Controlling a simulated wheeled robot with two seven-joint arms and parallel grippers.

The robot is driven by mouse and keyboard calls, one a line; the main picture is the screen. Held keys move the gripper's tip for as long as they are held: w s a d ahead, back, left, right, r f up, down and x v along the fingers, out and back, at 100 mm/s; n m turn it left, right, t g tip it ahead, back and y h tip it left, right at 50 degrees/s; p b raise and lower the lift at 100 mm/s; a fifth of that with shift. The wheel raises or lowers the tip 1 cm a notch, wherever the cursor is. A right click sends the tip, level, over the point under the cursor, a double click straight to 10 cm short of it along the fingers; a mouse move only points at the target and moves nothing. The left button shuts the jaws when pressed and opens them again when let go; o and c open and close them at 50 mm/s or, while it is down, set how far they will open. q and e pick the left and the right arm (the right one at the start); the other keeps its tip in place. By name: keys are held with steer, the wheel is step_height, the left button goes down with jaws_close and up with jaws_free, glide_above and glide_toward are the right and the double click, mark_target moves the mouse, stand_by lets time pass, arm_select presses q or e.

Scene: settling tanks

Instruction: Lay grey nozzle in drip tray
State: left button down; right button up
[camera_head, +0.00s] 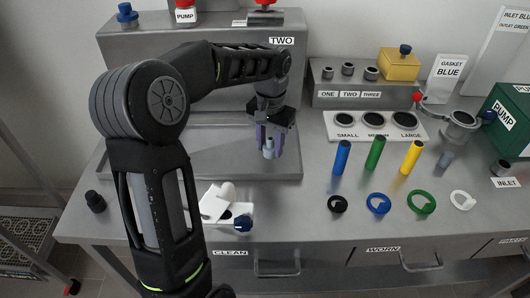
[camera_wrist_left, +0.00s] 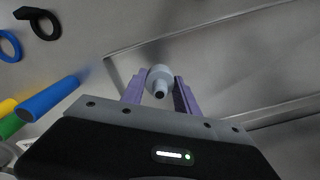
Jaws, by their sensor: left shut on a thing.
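My left gripper (camera_head: 268,142) is shut on the grey nozzle (camera_head: 268,152), whose narrow end points down. In the left wrist view the nozzle (camera_wrist_left: 159,80) sits between the purple fingers (camera_wrist_left: 158,92). The gripper and nozzle are over the right part of the grey drip tray (camera_head: 205,165), in front of the tank block. The tray (camera_wrist_left: 235,65) also shows behind the nozzle in the left wrist view. I cannot tell the exact gap between nozzle and tray floor. My right gripper is not in view.
White parts (camera_head: 217,200) lie near the table's front edge. A black knob-like part (camera_head: 95,201) is at the left. The tray's left floor is bare.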

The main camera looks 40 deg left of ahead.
mark_target(270, 155)
arm_select(q)
steer(key=shift+f, duration=1.95)
steer(key=shift+f, duration=0.2)
steer(key=c, duration=0.9)
jaws_free()
steer(key=shift+r, duration=0.1)
step_height(270, 155, up, 12)
steer(key=shift+r, duration=0.15)
